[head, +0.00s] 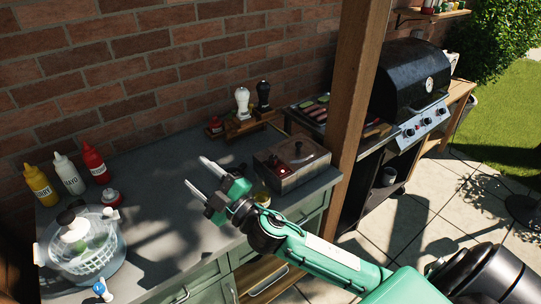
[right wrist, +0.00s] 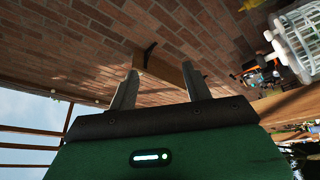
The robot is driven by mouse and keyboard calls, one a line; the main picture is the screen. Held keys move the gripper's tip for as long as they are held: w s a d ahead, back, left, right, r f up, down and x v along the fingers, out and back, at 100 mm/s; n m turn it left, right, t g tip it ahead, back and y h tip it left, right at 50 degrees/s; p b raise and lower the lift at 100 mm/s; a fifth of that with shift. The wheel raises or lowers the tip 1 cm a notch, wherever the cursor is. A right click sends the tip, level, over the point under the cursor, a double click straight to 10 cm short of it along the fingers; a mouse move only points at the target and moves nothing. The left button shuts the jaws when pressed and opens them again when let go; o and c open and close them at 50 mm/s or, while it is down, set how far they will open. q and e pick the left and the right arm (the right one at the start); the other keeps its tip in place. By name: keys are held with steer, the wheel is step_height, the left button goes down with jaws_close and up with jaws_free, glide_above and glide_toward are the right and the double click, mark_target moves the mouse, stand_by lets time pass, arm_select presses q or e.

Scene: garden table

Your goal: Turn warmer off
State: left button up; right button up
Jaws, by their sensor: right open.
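A low box-shaped unit (head: 292,165) with a metal top and a red item in it stands at the right end of the grey counter, in front of the wooden post. It looks like the warmer; its switch is too small to make out. My right gripper (head: 197,172) is above the counter to the left of this unit, apart from it. Its two fingers are spread and empty, and they point left and up. In the right wrist view the gripper (right wrist: 160,86) faces the brick wall, and the warmer does not show. My left gripper is in neither view.
Sauce bottles (head: 69,174) and a clear bowl with a white basket (head: 85,245) stand at the counter's left. A wooden holder with two mills (head: 243,103) stands by the wall. The post (head: 355,85) and black grill (head: 412,80) are right. The counter's middle is clear.

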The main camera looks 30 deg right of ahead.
steer(key=a+r+n+g+y, duration=0.45)
steer(key=n+y, duration=0.35)
steer(key=n, duration=0.2)
steer(key=n+g+h, duration=0.9)
steer(key=g+h, duration=0.2)
steer(key=h, duration=0.6)
glide_toward(274, 157)
steer(key=p+x, duration=0.4)
steer(key=x, duration=0.4)
steer(key=shift+w+f+p, duration=0.1)
steer(key=shift+f+p, duration=0.15)
steer(key=shift+p, duration=0.15)
